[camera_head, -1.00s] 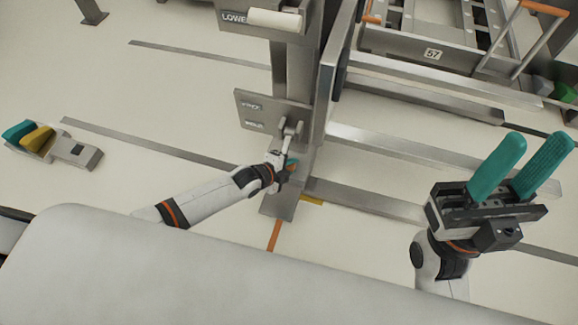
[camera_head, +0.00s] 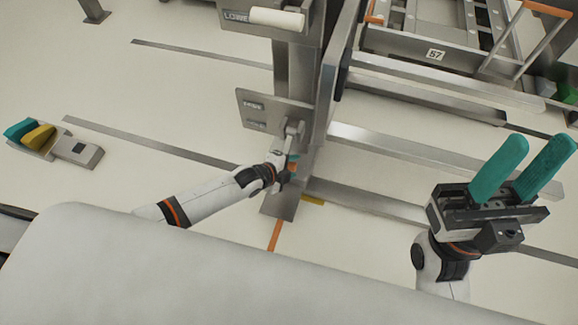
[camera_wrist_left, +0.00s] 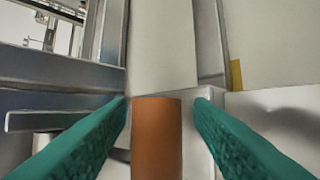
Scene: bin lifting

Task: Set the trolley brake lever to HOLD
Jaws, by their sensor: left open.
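The brake lever (camera_head: 289,142) hangs down from a pivot on a grey metal plate (camera_head: 246,98) on the post. The plate bears two small labels, too blurred to read surely. The lever's orange grip (camera_wrist_left: 157,140) stands between the teal fingers of my left gripper (camera_wrist_left: 160,112) in the left wrist view. Those fingers are open, one on each side, with gaps to the grip. In the head view my left gripper (camera_head: 291,168) is at the lower end of the lever and partly hides it. My right gripper (camera_head: 522,168) is raised at the right, open and empty.
A panel with a white handle (camera_head: 277,18) is above the lever plate. A metal frame marked 57 (camera_head: 435,55) stands at the back right. Steel rails (camera_head: 400,149) run along the floor right of the post. A grey unit with teal and yellow parts (camera_head: 82,151) lies at left.

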